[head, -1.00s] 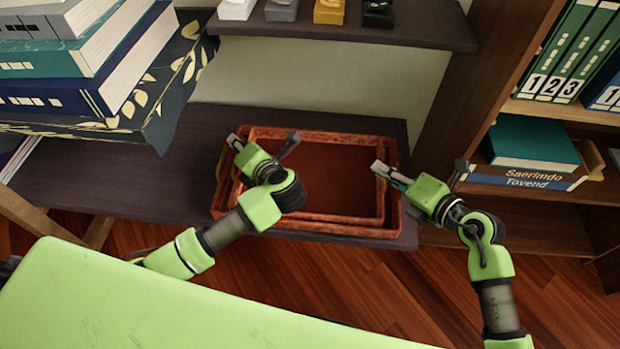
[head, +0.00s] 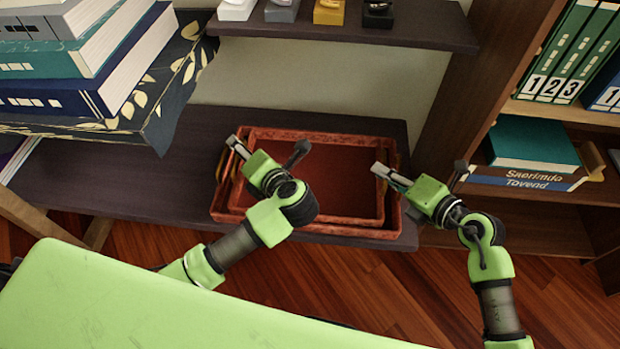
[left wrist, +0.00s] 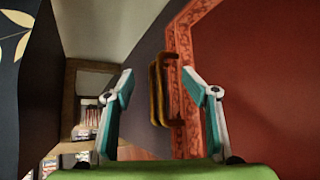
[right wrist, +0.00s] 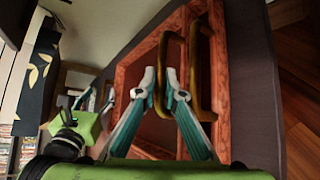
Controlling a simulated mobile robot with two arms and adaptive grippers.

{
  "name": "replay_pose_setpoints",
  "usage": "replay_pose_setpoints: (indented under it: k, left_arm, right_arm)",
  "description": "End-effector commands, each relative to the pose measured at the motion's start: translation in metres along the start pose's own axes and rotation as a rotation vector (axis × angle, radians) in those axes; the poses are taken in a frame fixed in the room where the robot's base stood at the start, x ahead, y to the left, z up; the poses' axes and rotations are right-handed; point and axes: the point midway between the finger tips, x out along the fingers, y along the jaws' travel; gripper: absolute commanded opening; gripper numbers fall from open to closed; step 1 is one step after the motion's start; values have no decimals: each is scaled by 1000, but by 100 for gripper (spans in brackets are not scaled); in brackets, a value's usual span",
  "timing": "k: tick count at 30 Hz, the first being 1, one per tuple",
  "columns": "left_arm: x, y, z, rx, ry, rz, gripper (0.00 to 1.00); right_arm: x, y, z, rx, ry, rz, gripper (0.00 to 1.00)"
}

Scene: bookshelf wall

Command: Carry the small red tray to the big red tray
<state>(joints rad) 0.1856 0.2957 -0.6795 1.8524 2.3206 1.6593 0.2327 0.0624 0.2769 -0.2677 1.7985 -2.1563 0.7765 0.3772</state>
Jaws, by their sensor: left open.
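The big red tray (head: 340,231) lies on the dark low shelf. The small red tray (head: 345,172) sits inside it, and its floor looks empty. My left gripper (head: 238,147) is open over the trays' left edge. In the left wrist view, two brown handles (left wrist: 165,90) show beyond and between its spread fingers (left wrist: 157,75), apart from them. My right gripper (head: 381,170) is at the trays' right edge. In the right wrist view its fingers (right wrist: 161,73) are close together on the inner brown handle (right wrist: 161,48), the small tray's.
Stacked books (head: 70,60) on a leaf-patterned box (head: 160,110) stand at the left, near my left arm. A bookcase (head: 560,110) with binders is at the right. An upper shelf (head: 340,30) with small items overhangs behind. The low shelf (head: 110,180) is bare left of the trays.

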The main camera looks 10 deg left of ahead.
Motion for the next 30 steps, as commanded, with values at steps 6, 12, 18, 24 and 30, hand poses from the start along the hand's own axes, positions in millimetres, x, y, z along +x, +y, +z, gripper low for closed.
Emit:
replay_pose_setpoints:
  k: [6,12,18,24,30]
  left_arm:
    - [-29,0,0,-3,-2,-1,51]
    - [-38,2,-1,-4,-1,3,51]
    - [-38,2,0,-4,-1,4,51]
    - [-38,2,0,-4,-1,4,51]
    - [-38,3,0,-4,-1,4,51]
  right_arm:
    - [1,-15,-9,8,19,-27,24]
    - [-4,-16,-8,7,17,-28,24]
    - [-30,-13,-6,1,13,-26,24]
    - [-61,-6,-3,-1,4,-14,24]
    - [-79,-1,-2,-2,0,-4,24]
